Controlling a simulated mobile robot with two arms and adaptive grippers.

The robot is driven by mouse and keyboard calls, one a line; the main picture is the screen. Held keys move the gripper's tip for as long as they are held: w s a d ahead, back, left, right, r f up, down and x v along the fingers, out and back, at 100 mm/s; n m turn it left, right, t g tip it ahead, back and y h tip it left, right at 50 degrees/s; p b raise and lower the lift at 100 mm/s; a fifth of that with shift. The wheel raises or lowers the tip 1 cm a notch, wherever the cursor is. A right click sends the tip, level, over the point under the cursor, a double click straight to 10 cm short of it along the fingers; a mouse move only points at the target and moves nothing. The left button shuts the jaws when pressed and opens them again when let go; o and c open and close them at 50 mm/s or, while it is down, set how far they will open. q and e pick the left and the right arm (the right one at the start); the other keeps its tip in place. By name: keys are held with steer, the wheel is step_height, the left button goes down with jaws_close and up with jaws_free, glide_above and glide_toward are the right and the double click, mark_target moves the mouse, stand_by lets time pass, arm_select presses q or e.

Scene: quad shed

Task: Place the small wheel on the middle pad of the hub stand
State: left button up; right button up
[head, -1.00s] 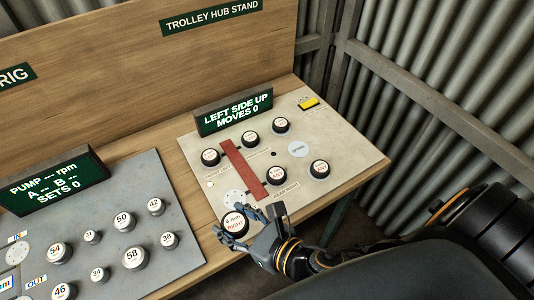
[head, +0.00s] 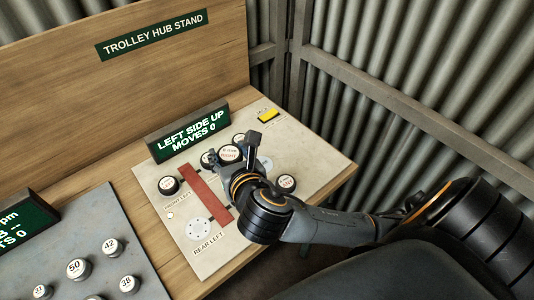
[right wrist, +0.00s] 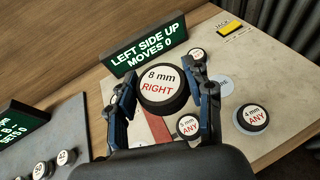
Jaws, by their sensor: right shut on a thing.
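My right gripper (head: 232,157) is shut on a dark wheel with a white face reading "8 mm RIGHT" (right wrist: 161,82). Its fingers grip the wheel from both sides, and it is held above the hub stand (head: 310,150). A pale round pad (head: 265,163) is bare on the stand, to the right of the held wheel; it also shows in the right wrist view (right wrist: 223,86), partly behind a finger. The white rear left pad (head: 199,229) is bare. My left gripper is not in view.
Other wheels stand on the panel: one at front left (head: 167,185), a "5 mm ANY" (right wrist: 187,127) and a "4 mm ANY" (right wrist: 252,118). A red bar (head: 205,192) crosses the panel. A "LEFT SIDE UP" display (head: 187,130) stands behind, and a yellow jack switch (head: 268,116) is at back right.

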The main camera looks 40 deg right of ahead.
steer(key=s+d+f+m+g+h, duration=0.2)
steer(key=s+d+f+m+h, duration=0.2)
steer(key=s+d+f, duration=0.1)
glide_above(261, 159)
steer(key=s+a, duration=0.2)
steer(key=s, duration=0.1)
steer(key=shift+g+h, duration=0.3)
step_height(261, 159, down, 8)
steer(key=shift+d+f, duration=0.1)
steer(key=shift+f, duration=0.1)
steer(key=shift+w+d+f, duration=0.25)
steer(key=shift+w+f, duration=0.1)
steer(key=shift+f, duration=0.15)
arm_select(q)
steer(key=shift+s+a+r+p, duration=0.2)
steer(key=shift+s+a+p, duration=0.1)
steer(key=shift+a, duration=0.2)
arm_select(e)
steer(key=shift+w+f, duration=0.1)
steer(key=shift+f, duration=1.6)
steer(key=o, duration=1.2)
steer(key=shift+f, duration=0.1)
steer(key=shift+c, duration=0.2)
